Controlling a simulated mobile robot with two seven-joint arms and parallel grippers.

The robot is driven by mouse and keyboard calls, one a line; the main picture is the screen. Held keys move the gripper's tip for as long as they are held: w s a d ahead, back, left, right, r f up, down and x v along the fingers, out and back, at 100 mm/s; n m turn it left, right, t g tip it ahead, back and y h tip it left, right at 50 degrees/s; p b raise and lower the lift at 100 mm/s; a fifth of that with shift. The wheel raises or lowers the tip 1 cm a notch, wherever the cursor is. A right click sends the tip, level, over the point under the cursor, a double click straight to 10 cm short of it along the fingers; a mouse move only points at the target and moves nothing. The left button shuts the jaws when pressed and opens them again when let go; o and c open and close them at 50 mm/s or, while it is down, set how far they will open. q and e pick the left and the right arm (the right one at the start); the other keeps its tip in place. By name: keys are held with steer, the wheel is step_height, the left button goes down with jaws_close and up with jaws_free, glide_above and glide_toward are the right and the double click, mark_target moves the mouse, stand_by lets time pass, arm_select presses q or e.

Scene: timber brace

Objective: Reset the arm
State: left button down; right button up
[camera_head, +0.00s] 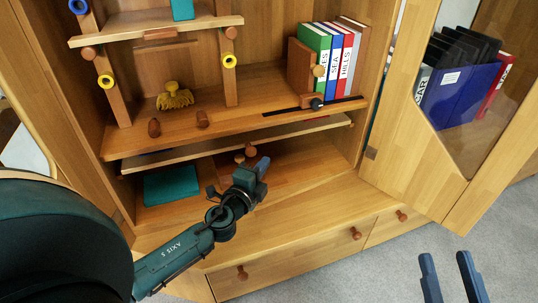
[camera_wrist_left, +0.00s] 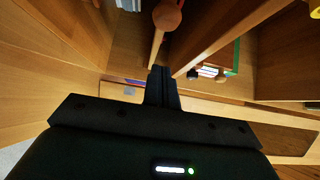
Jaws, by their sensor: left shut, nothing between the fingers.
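My left arm comes in from the left in the head view. Its gripper (camera_head: 262,168) is in front of the lower part of the wooden cabinet, below the pull-out shelf (camera_head: 300,133). In the left wrist view the two fingers (camera_wrist_left: 161,88) are pressed together with nothing between them. A round wooden knob (camera_wrist_left: 167,16) appears just beyond the fingertips there; I cannot tell whether they touch it. My right gripper (camera_head: 452,278) is at the bottom right of the head view, over the grey carpet. Its two fingers are apart and empty.
Books (camera_head: 333,55) stand by a wooden bookend (camera_head: 301,68) on the middle shelf. A teal box (camera_head: 171,186) lies in the lower compartment. The cabinet's glazed right door (camera_head: 420,150) stands open. Drawers with knobs (camera_head: 356,233) run along the bottom. Carpet (camera_head: 400,265) is free at right.

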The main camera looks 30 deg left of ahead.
arm_select(q)
steer(key=shift+s+d, duration=0.2)
steer(key=shift+s, duration=2.15)
